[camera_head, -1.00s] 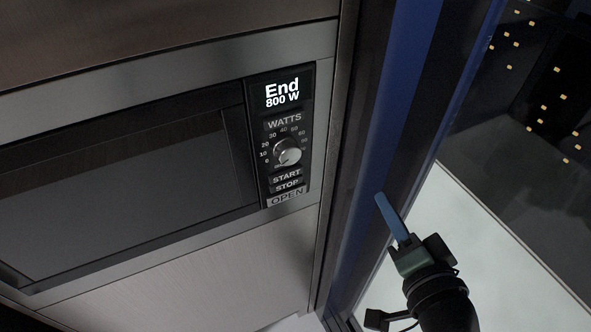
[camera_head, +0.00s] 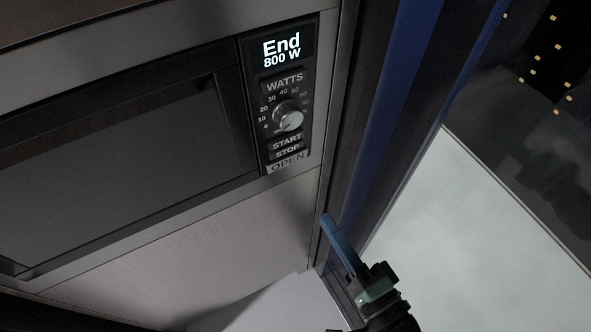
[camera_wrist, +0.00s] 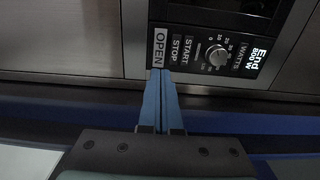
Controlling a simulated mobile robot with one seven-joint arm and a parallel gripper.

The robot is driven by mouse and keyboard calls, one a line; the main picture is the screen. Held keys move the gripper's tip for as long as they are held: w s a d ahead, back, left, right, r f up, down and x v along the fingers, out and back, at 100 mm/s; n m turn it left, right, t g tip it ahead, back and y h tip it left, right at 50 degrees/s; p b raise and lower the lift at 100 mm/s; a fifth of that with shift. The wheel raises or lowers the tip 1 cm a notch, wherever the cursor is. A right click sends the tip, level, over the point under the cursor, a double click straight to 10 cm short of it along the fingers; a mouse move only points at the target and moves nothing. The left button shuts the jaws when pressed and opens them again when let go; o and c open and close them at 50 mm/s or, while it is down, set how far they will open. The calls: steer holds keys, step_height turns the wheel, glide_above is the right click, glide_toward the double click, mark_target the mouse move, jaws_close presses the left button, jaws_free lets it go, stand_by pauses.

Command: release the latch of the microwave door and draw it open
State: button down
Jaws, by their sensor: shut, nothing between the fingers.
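The microwave door (camera_head: 110,170) is dark glass and sits closed in a steel frame in the head view. The OPEN button (camera_head: 288,163) is the lowest on the control panel, right of the door. It also shows in the wrist view (camera_wrist: 159,48). My gripper (camera_head: 328,220) has blue fingers, shut and empty, to the lower right of the button in the head view. In the wrist view its fingertips (camera_wrist: 160,72) point at the lower end of the OPEN button. I cannot tell whether they touch it.
The panel also has a knob (camera_head: 289,117), START and STOP buttons, and a lit display (camera_head: 288,47) reading "End 800 W". A dark and blue upright edge (camera_head: 395,110) stands right of the microwave, close to my gripper.

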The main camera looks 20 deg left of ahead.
mark_target(287, 162)
steer(key=p+x, duration=0.2)
steer(key=x, duration=0.9)
steer(key=shift+w+a, duration=0.45)
steer(key=shift+a, duration=0.05)
